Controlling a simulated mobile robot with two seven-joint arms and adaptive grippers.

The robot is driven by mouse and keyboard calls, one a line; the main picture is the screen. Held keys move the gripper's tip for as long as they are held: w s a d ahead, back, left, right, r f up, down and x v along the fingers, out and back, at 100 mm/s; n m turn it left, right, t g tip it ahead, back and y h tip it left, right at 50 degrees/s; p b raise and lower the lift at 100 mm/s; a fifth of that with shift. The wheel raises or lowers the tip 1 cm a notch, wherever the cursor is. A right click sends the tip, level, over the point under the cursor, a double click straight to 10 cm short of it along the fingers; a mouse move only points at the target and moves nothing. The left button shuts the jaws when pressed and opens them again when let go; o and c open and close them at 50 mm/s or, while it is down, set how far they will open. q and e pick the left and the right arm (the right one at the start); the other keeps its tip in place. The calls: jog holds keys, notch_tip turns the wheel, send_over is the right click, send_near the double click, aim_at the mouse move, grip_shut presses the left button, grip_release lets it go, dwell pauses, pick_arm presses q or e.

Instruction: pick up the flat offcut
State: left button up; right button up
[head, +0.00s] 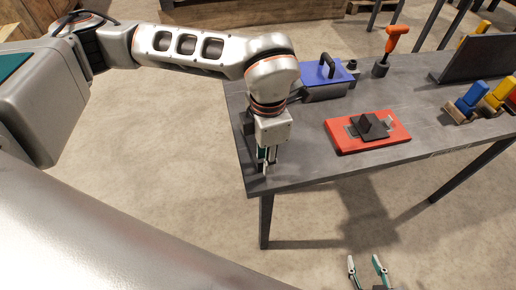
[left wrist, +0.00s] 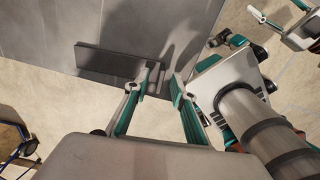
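The flat offcut (left wrist: 108,64) is a thin dark grey bar. In the left wrist view it lies at the edge of the grey table, with its right end by my left fingertips (left wrist: 161,80). In the head view part of the offcut (head: 248,125) shows on the table's near left corner, partly hidden by my arm. My left gripper (head: 266,165) points down there with its fingers apart, around or just beside the end of the offcut; I cannot tell which. My right gripper (head: 366,268) is open and empty, low in front of the table.
On the table (head: 310,170) lies a red tray (head: 345,140) with dark parts. Behind stand a blue box with a handle (head: 325,76) and an orange-handled tool (head: 392,45). Blue and yellow blocks (head: 470,98) stand at the right, near a dark panel (head: 480,58).

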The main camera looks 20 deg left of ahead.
pick_arm(q)
jog(key=shift+f, duration=0.2)
grip_shut()
jog(key=shift+r, duration=0.1)
